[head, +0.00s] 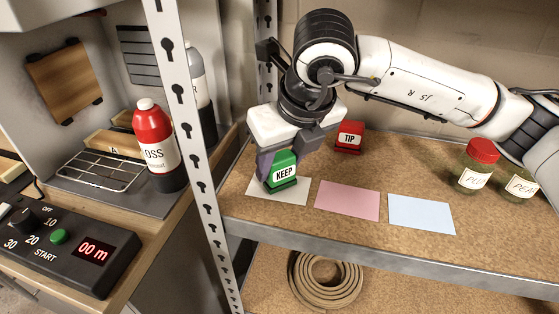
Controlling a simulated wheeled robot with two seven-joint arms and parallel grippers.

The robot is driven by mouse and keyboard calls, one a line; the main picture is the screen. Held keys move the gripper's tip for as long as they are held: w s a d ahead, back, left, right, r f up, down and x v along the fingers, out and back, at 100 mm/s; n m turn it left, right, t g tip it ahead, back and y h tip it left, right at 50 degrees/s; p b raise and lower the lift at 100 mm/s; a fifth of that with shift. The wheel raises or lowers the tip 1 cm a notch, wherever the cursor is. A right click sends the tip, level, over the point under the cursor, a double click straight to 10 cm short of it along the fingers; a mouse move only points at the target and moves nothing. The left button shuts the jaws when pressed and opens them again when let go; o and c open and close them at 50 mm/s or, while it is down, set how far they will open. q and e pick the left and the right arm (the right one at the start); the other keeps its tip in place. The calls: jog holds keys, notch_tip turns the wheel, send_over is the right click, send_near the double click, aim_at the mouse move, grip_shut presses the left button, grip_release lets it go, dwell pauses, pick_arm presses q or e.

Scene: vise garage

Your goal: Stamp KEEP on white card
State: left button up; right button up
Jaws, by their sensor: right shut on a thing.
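The white card (262,187) lies at the left end of a row of cards on the shelf, partly hidden by the stamp and gripper. My right gripper (280,165) comes from above and is shut on the green KEEP stamp (285,172). The stamp is upright over the white card, at or very near its surface; I cannot tell whether it touches. The red TIP stamp (349,137) stands behind, to the right. My left gripper is not in view.
A pink card (347,200) and a blue card (421,213) lie to the right. Jars with red lids (477,163) stand at the far right. A perforated metal post (190,120) rises left of the cards. A coiled hose (326,282) lies on the shelf below.

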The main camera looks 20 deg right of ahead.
jog(key=shift+f+b, duration=0.35)
jog(key=shift+f, duration=0.05)
dwell(0.6)
jog(key=shift+s+f+b, duration=0.1)
jog(key=shift+f+b, duration=0.05)
jog(key=shift+b, duration=0.3)
dwell(1.4)
jog(key=shift+r+p, duration=1.6)
jog(key=shift+r, duration=2.1)
